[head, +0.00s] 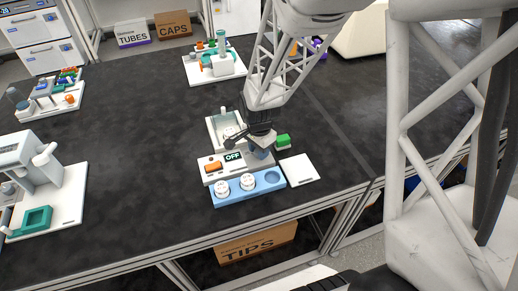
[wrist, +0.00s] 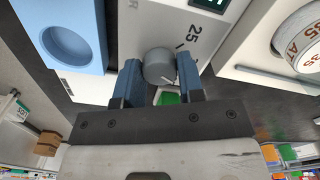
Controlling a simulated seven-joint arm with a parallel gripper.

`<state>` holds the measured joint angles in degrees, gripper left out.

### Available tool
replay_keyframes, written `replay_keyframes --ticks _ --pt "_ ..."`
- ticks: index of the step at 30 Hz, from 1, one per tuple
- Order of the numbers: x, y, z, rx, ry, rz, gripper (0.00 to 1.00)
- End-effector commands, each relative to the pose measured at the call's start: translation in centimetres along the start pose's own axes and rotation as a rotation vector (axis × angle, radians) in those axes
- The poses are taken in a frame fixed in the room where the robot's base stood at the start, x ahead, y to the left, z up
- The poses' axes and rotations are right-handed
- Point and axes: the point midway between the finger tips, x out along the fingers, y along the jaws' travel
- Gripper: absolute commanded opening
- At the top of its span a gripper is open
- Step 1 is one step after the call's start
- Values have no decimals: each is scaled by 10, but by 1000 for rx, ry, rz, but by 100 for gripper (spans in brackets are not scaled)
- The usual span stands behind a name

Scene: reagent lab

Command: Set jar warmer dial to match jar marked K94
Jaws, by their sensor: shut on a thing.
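The jar warmer (head: 205,178) is a white unit with an orange switch (head: 212,167) and a display (head: 233,156) reading OFF. Its grey dial (wrist: 159,66) sits between the blue fingertips of my gripper (wrist: 160,80), which is shut on it. The number 25 is printed beside the dial in the wrist view; other scale marks are partly hidden. In the head view my gripper (head: 262,148) covers the dial. Two white-lidded jars (head: 221,188) (head: 247,181) stand in the blue rack (head: 234,197). I cannot read K94 on any jar.
The rack's right slot (head: 271,178) is empty. A jar (wrist: 300,45) with a partly visible label, including 35, sits in a white holder behind the warmer.

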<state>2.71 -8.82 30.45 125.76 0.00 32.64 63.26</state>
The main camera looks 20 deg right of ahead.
Motion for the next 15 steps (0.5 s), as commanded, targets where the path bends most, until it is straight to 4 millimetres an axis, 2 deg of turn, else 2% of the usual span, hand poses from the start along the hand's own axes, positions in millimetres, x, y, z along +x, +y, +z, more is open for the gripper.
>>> replay_keyframes --ticks 9,15 --pt "-1 0 0 262 0 -1 12" --pt "-1 0 0 363 0 -1 12"
